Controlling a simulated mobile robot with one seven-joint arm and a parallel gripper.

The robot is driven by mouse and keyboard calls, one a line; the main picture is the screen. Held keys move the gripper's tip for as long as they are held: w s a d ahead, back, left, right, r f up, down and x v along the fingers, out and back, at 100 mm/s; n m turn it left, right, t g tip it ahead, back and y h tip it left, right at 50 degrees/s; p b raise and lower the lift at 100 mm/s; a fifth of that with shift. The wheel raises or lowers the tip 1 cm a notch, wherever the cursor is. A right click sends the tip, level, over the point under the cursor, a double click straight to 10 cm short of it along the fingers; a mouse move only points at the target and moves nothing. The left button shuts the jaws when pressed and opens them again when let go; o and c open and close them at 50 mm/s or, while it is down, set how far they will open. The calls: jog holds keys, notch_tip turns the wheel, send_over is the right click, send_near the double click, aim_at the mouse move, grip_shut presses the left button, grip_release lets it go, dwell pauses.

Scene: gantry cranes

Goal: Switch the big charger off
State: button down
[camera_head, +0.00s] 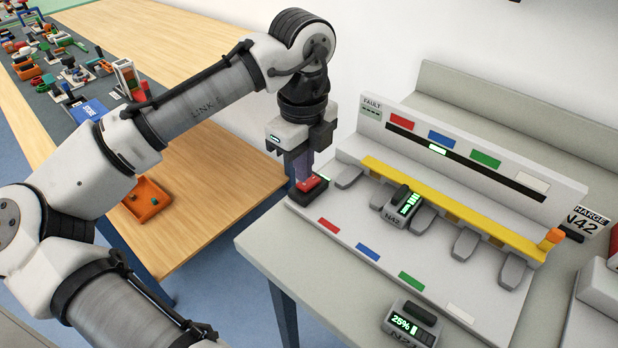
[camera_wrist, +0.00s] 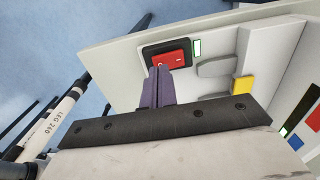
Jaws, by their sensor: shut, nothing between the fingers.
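The big charger (camera_head: 350,222) is a light grey unit with a yellow bar, several dark grey slots and coloured labels, standing on a pale table at the right. Its red rocker switch (camera_head: 313,184) sits in a black frame at the left end; it also shows in the wrist view (camera_wrist: 172,60). A small lamp (camera_wrist: 197,47) beside the switch glows green. My gripper (camera_head: 299,178) is shut and empty, pointing down with its purple fingertips (camera_wrist: 159,72) at the switch's edge. I cannot tell whether they touch it. The fingers partly hide the switch.
A battery (camera_head: 403,204) with green bars sits in a charger slot. Another battery (camera_head: 412,322) reading 25% stands on the charger table (camera_head: 275,245) in front. An orange knob (camera_head: 551,239) is at the yellow bar's right end. An orange tray (camera_head: 147,199) lies on the wooden table.

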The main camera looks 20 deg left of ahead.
jog(key=shift+f+b, duration=0.45)
jog(key=shift+f, duration=0.5)
dwell(0.8)
notch_tip(320, 180, up, 7)
jog(key=p, duration=0.7)
dwell(0.6)
